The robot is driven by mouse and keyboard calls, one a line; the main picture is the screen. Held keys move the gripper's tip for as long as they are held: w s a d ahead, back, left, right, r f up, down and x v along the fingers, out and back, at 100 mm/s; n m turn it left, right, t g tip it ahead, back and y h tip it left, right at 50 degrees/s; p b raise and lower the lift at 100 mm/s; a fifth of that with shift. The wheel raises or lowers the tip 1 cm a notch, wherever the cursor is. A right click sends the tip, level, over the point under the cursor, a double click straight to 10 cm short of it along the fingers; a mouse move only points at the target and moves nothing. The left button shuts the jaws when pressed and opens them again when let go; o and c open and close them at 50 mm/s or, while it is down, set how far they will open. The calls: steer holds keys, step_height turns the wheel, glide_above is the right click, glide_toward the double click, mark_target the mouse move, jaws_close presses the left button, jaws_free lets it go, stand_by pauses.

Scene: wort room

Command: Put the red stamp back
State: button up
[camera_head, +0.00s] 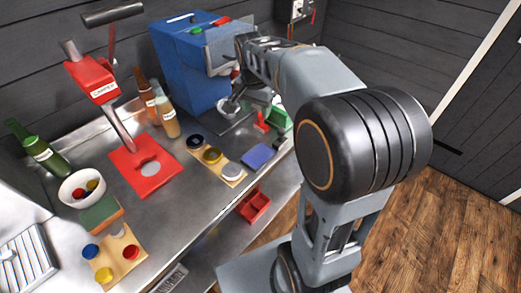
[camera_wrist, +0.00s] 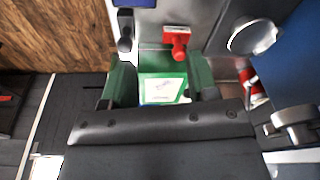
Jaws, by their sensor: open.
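The red stamp (camera_head: 262,122) stands on the steel counter (camera_head: 205,205), below my wrist in the head view. In the wrist view the red stamp (camera_wrist: 177,42) is just beyond a green holder (camera_wrist: 202,72) with a pale label. The green holder also shows in the head view (camera_head: 283,117), right of the stamp. My gripper (camera_wrist: 175,99) is open over the green holder, apart from the stamp, with nothing visible held. Its fingertips are mostly hidden in the head view by my arm.
A small black object (camera_wrist: 125,45) stands beside the red stamp. A blue pad (camera_head: 258,156) and a wooden strip with round lids (camera_head: 232,173) lie nearer. A blue machine (camera_head: 185,62) stands behind.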

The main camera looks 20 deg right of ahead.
steer(key=s+a+f+n+t, duration=0.1)
steer(key=s+a+f+n, duration=0.1)
steer(key=s+n, duration=0.3)
steer(key=s+a+f+n+t+y, duration=0.1)
steer(key=s+a+f+n, duration=0.2)
steer(key=s, duration=0.7)
steer(key=shift+s+a+f+n, duration=0.15)
steer(key=shift+a+f+n, duration=0.25)
steer(key=shift+n, duration=0.8)
steer(key=shift+r, duration=0.15)
